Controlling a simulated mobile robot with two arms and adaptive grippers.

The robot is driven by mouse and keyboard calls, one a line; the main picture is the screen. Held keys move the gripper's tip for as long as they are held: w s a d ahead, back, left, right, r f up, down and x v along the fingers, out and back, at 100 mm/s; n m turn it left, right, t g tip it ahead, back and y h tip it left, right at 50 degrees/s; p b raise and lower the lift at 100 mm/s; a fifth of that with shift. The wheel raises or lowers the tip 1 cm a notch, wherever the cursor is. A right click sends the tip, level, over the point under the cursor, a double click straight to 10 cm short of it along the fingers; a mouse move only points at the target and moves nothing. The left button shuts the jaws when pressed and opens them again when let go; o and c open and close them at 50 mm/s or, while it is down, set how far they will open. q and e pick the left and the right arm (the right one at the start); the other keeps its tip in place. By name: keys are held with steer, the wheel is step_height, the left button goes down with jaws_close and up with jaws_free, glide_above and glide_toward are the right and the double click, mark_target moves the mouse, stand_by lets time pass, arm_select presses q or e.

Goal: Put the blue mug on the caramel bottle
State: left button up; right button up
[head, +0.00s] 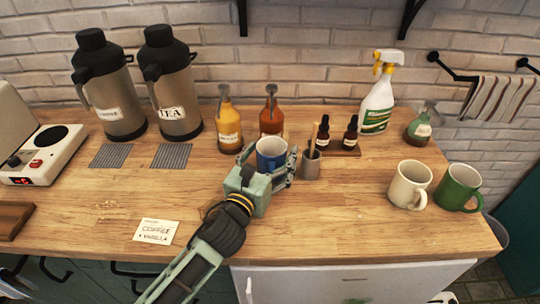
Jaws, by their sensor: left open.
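The blue mug (271,150) is near the middle of the counter, in front of an orange-brown pump bottle (271,120). My left gripper (270,163) is open, with its fingers on either side of the mug. The gripper hides the mug's lower part, so I cannot tell whether it touches the counter. A yellow-amber pump bottle (229,128) stands just left of the orange-brown one. I cannot read which of the two is caramel. My right gripper is not in view.
A small grey cup (310,165) with a stick stands close right of the gripper. Two dark dropper bottles (350,133), a spray bottle (378,105), a cream mug (409,184) and a green mug (458,188) stand further right. Two dispensers (172,95) stand left. The front right counter is clear.

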arm_select(q)
steer(key=shift+r, duration=0.2)
steer(key=b+v, duration=0.1)
steer(key=v, duration=1.1)
